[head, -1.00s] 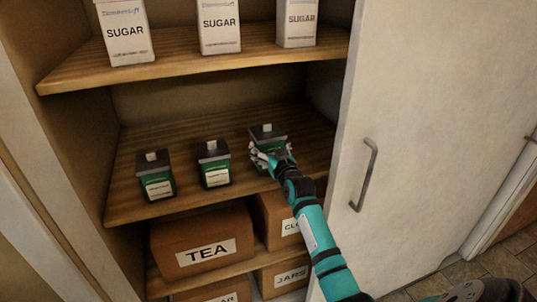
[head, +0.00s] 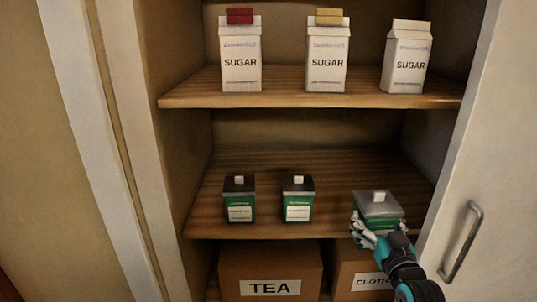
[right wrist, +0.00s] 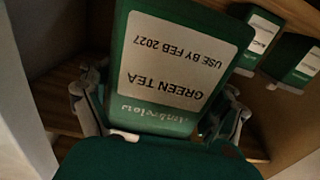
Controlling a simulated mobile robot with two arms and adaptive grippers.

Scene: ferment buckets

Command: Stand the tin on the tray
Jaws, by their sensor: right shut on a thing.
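A green tin with a grey lid and white knob (head: 379,204) is held upright in my right gripper (head: 376,234), at the front right of the middle shelf. Its base is hidden behind the gripper, so I cannot tell whether it clears the shelf. In the right wrist view, the tin's label (right wrist: 178,62) reads GREEN TEA, upside down, with the fingers of the right gripper (right wrist: 160,112) on both sides. No tray shows in either view. My left gripper is not in view.
Two similar tins, the left one (head: 239,200) and the middle one (head: 298,199), stand on the middle shelf (head: 330,165). Sugar cartons (head: 326,60) stand above. A TEA box (head: 270,268) is below. An open white door (head: 485,170) bounds the right side.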

